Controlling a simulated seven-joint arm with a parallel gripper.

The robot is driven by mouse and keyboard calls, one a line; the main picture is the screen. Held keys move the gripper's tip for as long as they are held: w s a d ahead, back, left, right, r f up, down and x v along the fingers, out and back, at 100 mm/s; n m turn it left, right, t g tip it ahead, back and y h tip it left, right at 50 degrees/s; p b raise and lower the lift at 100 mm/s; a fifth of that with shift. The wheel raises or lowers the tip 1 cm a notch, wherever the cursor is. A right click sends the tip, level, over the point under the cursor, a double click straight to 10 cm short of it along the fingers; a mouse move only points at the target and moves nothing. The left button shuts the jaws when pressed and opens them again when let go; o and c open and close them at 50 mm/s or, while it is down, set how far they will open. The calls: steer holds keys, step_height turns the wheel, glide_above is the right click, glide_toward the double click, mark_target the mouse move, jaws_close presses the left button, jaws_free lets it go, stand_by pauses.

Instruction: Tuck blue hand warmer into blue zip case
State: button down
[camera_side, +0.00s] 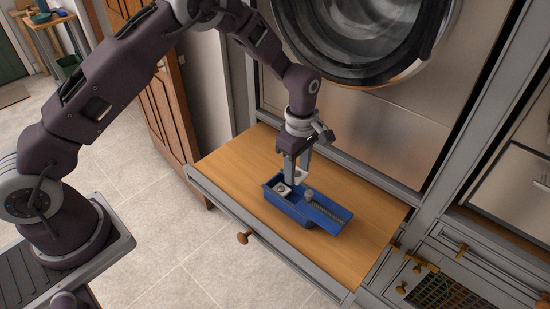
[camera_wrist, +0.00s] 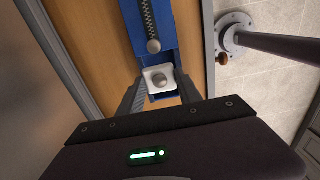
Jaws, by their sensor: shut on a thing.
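The blue zip case (camera_side: 290,208) lies on the wooden bench top, its left end open and its zipped cover, with a round grey pull (camera_side: 309,195), extending right. The zipped cover and pull also show in the wrist view (camera_wrist: 153,46). A small pale piece with a grey knob (camera_side: 283,189) shows inside the open end. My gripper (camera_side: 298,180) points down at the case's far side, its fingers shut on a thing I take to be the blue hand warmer. In the wrist view a white plate with a grey knob (camera_wrist: 160,80) shows between the fingers, blue beside it. The fingers partly hide the contact.
The wooden bench top (camera_side: 240,160) is clear left of the case and in front of it. A drawer front with a round wooden knob (camera_side: 243,238) runs along its near edge. A steel panel and round glass door (camera_side: 365,40) rise behind.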

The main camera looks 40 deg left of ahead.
steer(key=shift+f, duration=2.75)
steer(key=shift+c, duration=1.3)
jaws_free()
steer(key=shift+r, duration=3.55)
